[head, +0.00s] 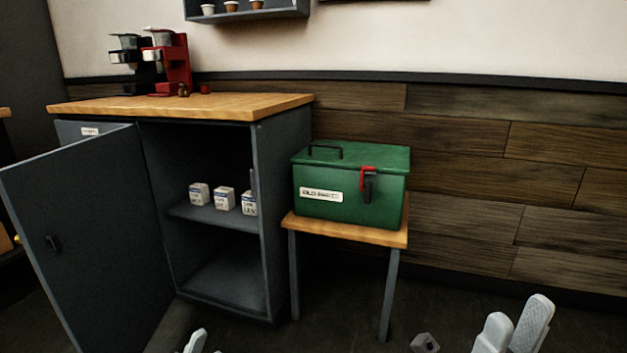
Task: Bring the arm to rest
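My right gripper (516,322) shows at the bottom right, with its two pale grey fingertips apart and nothing visible between them. The tips point upward, over the dark floor and to the right of the small table. Only the tips of my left gripper (196,342) show at the bottom edge, in front of the cabinet. The rest of it is cut off, so I cannot tell whether it is open or shut.
A grey cabinet (286,160) stands open, its door (85,235) swung out left. Small white boxes (224,199) sit on its shelf. Black and red brewers (172,62) stand on top. A green toolbox (345,185) with a red latch rests on a small table (385,236).

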